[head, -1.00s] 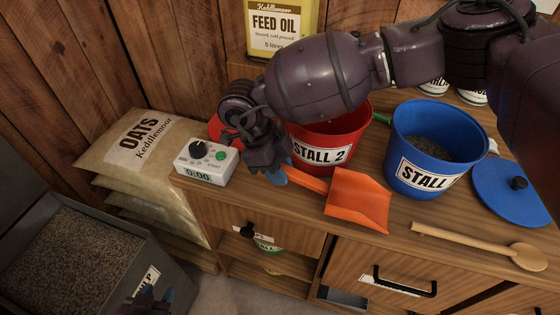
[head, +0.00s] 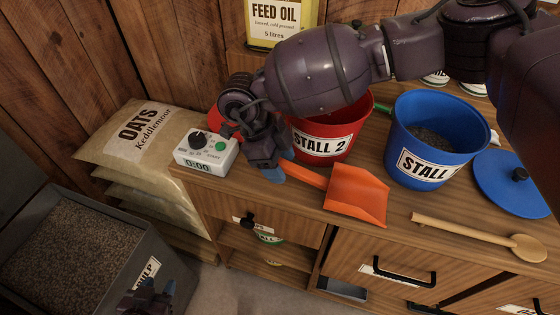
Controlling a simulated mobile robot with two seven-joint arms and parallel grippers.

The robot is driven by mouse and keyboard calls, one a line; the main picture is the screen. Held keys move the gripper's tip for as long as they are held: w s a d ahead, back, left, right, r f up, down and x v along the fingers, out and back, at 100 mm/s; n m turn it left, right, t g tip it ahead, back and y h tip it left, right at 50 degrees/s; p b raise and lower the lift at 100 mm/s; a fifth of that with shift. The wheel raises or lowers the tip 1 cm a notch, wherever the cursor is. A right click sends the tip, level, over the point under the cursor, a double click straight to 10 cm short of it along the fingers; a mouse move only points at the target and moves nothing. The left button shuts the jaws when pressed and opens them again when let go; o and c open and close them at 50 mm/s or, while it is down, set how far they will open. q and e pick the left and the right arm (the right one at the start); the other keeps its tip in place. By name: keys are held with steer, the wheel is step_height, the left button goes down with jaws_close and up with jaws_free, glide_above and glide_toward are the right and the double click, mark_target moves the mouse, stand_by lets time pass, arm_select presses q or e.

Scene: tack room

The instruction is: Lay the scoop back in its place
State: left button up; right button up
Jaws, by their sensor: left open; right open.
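The orange scoop (head: 357,194) lies on the wooden cabinet top, in front of the red STALL 2 bucket (head: 322,146). Its handle points left, toward my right gripper (head: 272,174). That gripper is open, with its blue fingertips at the end of the handle; I cannot tell whether they touch it. My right arm reaches in from the upper right and hides part of the red bucket. My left gripper (head: 150,300) is at the bottom edge of the view, only partly in frame, open, beside the grey bin (head: 160,265) of brown feed.
A white timer (head: 207,154) stands left of my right gripper. The blue bucket (head: 440,120), a blue lid (head: 512,185) and a wooden spoon (head: 480,236) are to the right. OATS sacks (head: 150,145) stack on the left. A feed oil can (head: 283,22) stands behind.

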arm_select(q)
steer(key=shift+w+r+p, duration=0.1)
steer(key=shift+r+p, duration=0.2)
arm_select(e)
steer(key=v, duration=1)
steer(key=shift+a+r, duration=0.2)
steer(key=shift+r, duration=0.1)
arm_select(q)
steer(key=shift+t, duration=0.5)
steer(key=r+p, duration=0.1)
steer(key=w+r+p, duration=0.1)
steer(key=r, duration=0.1)
steer(key=r+p, duration=0.1)
steer(key=r, duration=0.1)
steer(key=shift+w+r, duration=0.15)
steer(key=shift+w, duration=0.15)
arm_select(e)
step_height(320, 180, up, 8)
